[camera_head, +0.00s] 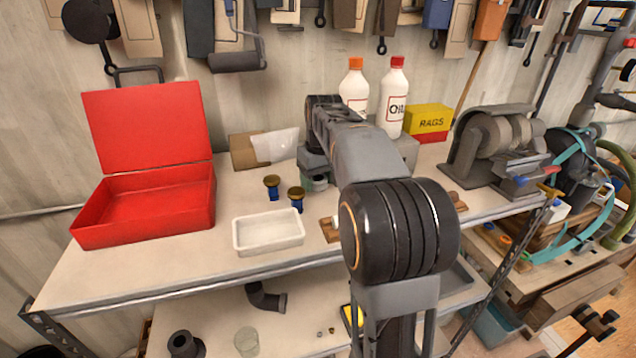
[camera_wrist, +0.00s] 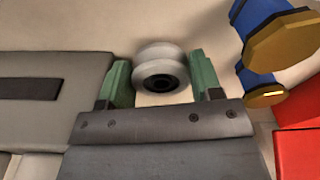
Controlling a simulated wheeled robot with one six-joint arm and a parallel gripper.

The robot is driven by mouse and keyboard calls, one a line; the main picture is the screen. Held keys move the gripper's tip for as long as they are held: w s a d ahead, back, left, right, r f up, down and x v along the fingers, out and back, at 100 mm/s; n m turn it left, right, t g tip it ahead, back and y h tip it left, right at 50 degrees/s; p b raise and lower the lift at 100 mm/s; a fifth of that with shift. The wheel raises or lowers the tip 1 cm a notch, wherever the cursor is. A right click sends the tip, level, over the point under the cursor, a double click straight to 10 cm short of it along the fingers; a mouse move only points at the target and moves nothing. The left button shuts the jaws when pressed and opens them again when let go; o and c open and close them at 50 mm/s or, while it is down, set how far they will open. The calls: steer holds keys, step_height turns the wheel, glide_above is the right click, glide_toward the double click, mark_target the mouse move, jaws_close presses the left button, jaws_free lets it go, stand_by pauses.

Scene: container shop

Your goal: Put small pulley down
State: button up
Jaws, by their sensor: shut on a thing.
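The small pulley (camera_wrist: 160,66) is a pale grey grooved wheel with a dark hub. In the wrist view it sits between the two green fingers of my gripper (camera_wrist: 162,82), which is shut on it. In the head view my gripper (camera_head: 316,182) is low over the back middle of the workbench, behind my arm, and the pulley is mostly hidden there. I cannot tell whether the pulley touches the bench top (camera_head: 200,255).
Two blue pieces with brass tops (camera_head: 272,187) (camera_head: 296,200) stand just left of my gripper. A white tray (camera_head: 268,232) is in front, and an open red box (camera_head: 150,205) at left. Bottles (camera_head: 391,110), a rags box (camera_head: 428,120) and a bench grinder (camera_head: 490,145) stand right.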

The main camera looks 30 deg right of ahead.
steer(key=shift+a+f, duration=0.1)
steer(key=shift+f, duration=0.55)
steer(key=shift+f, duration=0.2)
steer(key=o, duration=0.7)
steer(key=shift+r, duration=0.1)
